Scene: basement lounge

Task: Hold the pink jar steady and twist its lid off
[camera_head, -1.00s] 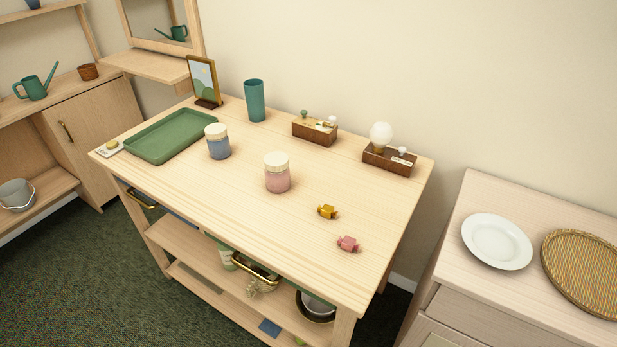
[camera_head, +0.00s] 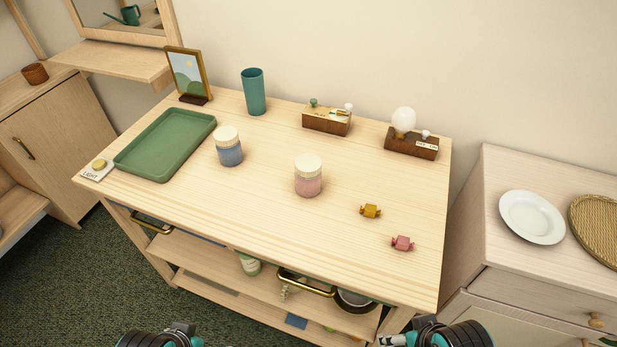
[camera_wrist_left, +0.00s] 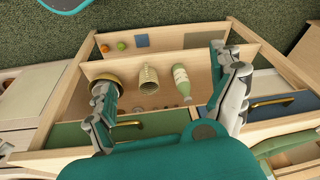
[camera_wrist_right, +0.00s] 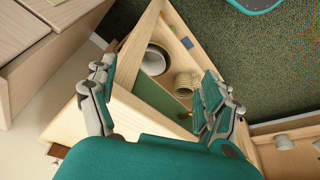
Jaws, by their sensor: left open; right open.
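The pink jar (camera_head: 308,182) stands upright near the middle of the wooden table, with its cream lid (camera_head: 308,163) on top. In the head view only parts of my arms show at the bottom edge, well below the jar. In the left wrist view my left gripper (camera_wrist_left: 166,85) has its fingers spread with nothing between them, in front of the table's lower shelves. In the right wrist view my right gripper (camera_wrist_right: 150,90) is also spread and empty, near a corner of the table. Neither wrist view shows the pink jar.
A blue jar (camera_head: 228,152) with a cream lid and a green tray (camera_head: 120,162) are left of the pink jar. A teal cup (camera_head: 253,92) stands behind. Yellow (camera_head: 370,211) and pink (camera_head: 402,244) wrapped candies lie to the right. The table's front middle is clear.

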